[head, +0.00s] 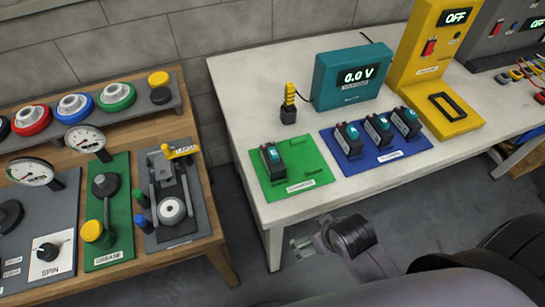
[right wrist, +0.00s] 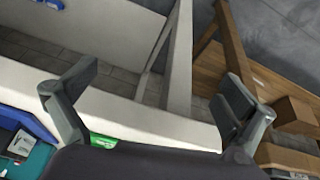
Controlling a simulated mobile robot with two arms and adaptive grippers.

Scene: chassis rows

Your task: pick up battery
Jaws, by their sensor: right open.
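A dark battery with a teal face (head: 272,158) stands on the green mat (head: 309,160) on the white table. Three similar batteries stand in a row on the blue mat (head: 345,166): a left one (head: 348,140), a middle one (head: 377,131) and a right one (head: 405,123). My right gripper (head: 304,243) is in front of the table's near edge, apart from the batteries. The right wrist view shows its two fingers spread with nothing between them (right wrist: 160,95). A sliver of green (right wrist: 103,141) shows below the fingers there. My left gripper is not in view.
A teal meter reading 0.0 V (head: 350,73) stands behind the mats, with a yellow-and-black probe (head: 289,104) to its left. A yellow unit reading OFF (head: 428,42) is at the right. A wooden bench (head: 215,237) with gauges and knobs stands left, across a gap.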

